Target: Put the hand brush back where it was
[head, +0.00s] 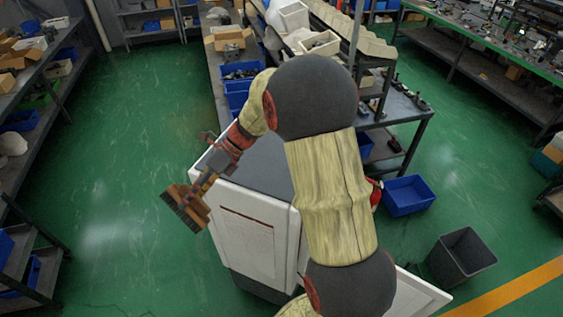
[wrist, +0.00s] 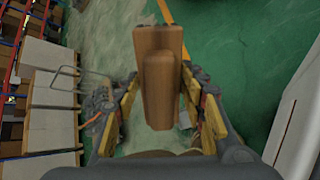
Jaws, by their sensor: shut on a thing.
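The hand brush (head: 187,206) has a brown wooden body and dark bristles. In the head view it hangs out over the green floor, left of the white cabinet-like body. My gripper (head: 206,181) is shut on it. In the wrist view the brush's wooden handle and block (wrist: 159,75) stand between the two fingers of my gripper (wrist: 160,112). I cannot tell which spot the brush came from.
Shelves with boxes (head: 30,55) stand at the left. A workbench with blue bins (head: 238,88) runs behind my arm. A blue crate (head: 408,196) and a dark bin (head: 462,256) stand on the floor at the right. The floor at left centre is clear.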

